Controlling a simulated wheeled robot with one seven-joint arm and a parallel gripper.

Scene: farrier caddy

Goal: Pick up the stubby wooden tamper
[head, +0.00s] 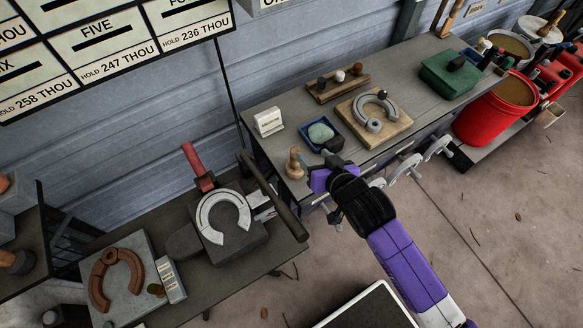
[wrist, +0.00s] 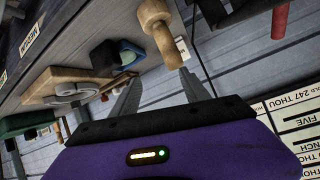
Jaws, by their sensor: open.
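The stubby wooden tamper (head: 294,163) stands upright near the front left corner of the grey bench in the head view. It is pale turned wood with a rounded knob and a wider base. I see no contact.
A blue tray (head: 308,143) with a pale green lump and a dark block sits close behind the tamper. A white card (head: 268,122) stands behind it. A wooden board (head: 390,136) with a horseshoe lies to the right. A lower bench (head: 230,275) with an anvil-like block is at left.

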